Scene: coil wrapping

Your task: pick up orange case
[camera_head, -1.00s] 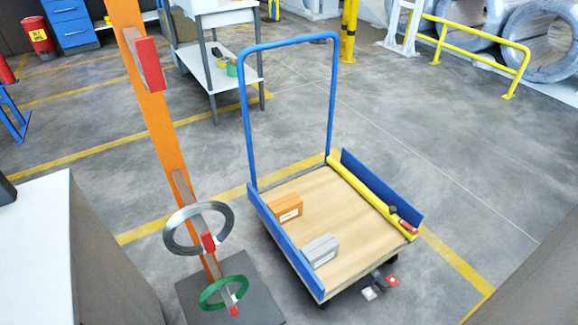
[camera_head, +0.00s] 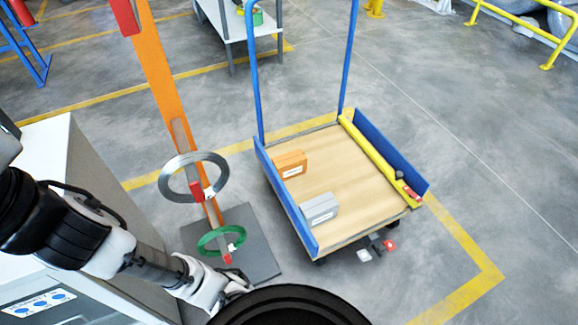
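The orange case (camera_head: 291,164) is a small box with a white label on its front. It sits on the wooden deck of the cart (camera_head: 345,185), at the left side against the blue side board. A grey case (camera_head: 320,209) of similar shape sits nearer to me on the same deck, apart from the orange one. My arm shows at the lower left, reaching right. Its end is near the bottom edge, left of and nearer than the cart, well apart from the orange case. The fingers cannot be made out clearly.
An orange post (camera_head: 160,75) stands left of the cart, with a grey coil ring (camera_head: 214,165) and a green ring (camera_head: 212,252) on hooks. The cart has a tall blue handle (camera_head: 253,75) and a yellow bar (camera_head: 378,158) along its right side. Open floor lies to the right.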

